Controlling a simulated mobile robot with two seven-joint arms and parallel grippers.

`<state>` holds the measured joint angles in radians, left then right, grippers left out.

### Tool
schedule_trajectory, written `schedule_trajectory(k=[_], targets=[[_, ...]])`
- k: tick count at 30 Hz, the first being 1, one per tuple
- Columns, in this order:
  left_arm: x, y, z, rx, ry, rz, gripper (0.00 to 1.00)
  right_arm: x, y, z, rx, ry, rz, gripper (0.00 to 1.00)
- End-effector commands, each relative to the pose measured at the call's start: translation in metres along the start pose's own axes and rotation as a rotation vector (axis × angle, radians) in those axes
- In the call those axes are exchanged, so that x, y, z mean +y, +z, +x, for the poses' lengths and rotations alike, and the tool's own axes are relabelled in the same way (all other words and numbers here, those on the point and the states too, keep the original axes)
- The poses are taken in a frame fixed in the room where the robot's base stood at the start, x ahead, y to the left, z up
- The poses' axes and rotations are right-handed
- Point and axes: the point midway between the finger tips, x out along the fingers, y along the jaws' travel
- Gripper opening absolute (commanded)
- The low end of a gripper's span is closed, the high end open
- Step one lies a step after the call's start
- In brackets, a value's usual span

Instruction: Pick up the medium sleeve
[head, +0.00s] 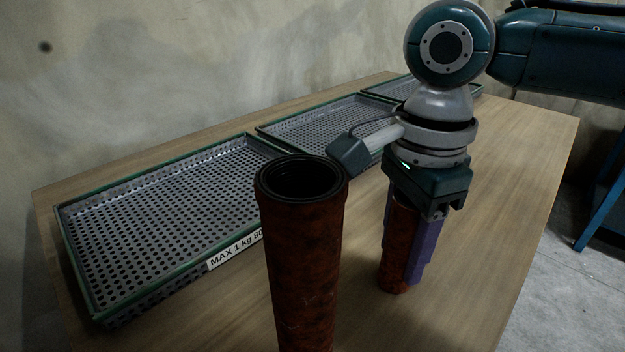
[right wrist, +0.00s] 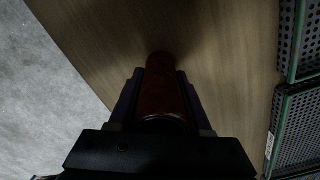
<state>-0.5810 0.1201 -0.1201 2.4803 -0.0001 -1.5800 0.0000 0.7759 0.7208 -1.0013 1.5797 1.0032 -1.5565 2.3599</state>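A rust-red, mottled sleeve (head: 398,248), the smaller of two in the head view, is upright between the purple fingers of my right gripper (head: 408,240). The fingers lie along both its sides and appear to touch it. In the right wrist view the sleeve (right wrist: 162,92) runs away from the gripper between both fingers. I cannot tell whether its lower end rests on the table. A larger, open-topped rust-red sleeve (head: 302,255) stands upright in front, left of the gripper; its lower end is cut off. My left gripper is not in view.
Perforated metal trays with green rims line the wooden table (head: 480,215) along the wall: a near one (head: 180,215), a middle one (head: 325,125) and a far one (head: 385,88). The near tray has a weight label. The table's right side is clear, with its edge beyond.

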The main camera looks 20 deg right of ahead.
Motion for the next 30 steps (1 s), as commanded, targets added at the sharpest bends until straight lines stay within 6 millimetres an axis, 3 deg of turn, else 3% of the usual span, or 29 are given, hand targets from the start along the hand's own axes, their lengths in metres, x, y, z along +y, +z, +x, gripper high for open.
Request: schedule_trajectory(k=[2, 12, 30], targets=[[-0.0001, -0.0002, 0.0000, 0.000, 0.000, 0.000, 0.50, 0.0001, 0.0000, 0.0000, 0.000, 0.000, 0.000, 0.39], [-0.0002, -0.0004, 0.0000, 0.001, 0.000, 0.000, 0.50, 0.0001, 0.0000, -0.0001, 0.000, 0.000, 0.000, 0.00], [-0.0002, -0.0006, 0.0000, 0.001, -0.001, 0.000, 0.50, 0.0001, 0.0000, -0.0002, 0.000, 0.000, 0.000, 0.00]])
